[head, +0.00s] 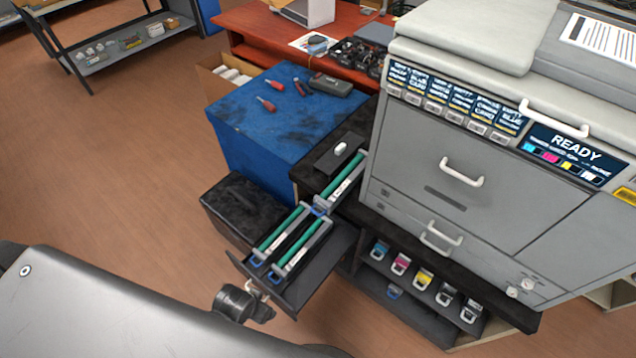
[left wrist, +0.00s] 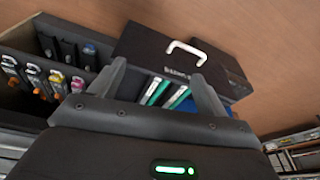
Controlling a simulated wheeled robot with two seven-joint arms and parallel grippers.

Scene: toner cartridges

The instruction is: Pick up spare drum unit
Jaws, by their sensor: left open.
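Drum units with green rollers and grey end caps show in the head view. Two lie side by side in an open black drawer (head: 318,277): a left drum unit (head: 284,229) and a right drum unit (head: 302,247). In the left wrist view, my left gripper (left wrist: 160,80) is open and empty. Two green rollers (left wrist: 153,92) show beyond and between its fingers, apart from them. A black panel with a white handle (left wrist: 187,48) carries blurred lettering. My right gripper is not in view.
A grey printer (head: 470,150) stands on a black counter at the right, with coloured toner cartridges (head: 400,263) on a shelf below. A blue cabinet (head: 260,135) with screwdrivers and a black box (head: 240,208) stand left of the drawer.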

